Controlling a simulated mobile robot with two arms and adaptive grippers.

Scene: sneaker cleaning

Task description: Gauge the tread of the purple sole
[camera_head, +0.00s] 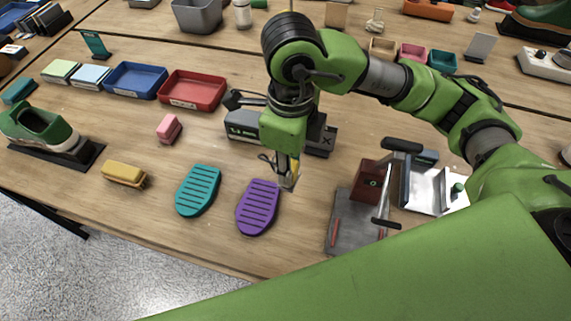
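The purple sole (258,208) lies flat on the wooden table, ridged tread up, front centre. A teal ridged sole (198,191) lies to its left. My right gripper (286,174) points down beside the upper right end of the purple sole. My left gripper is not in view.
A clamp-like fixture (345,225) stands right of the purple sole. A grey device (318,140) is behind my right gripper. A yellow brush (124,174), pink block (169,128), red tray (193,90) and green shoe (40,132) are to the left.

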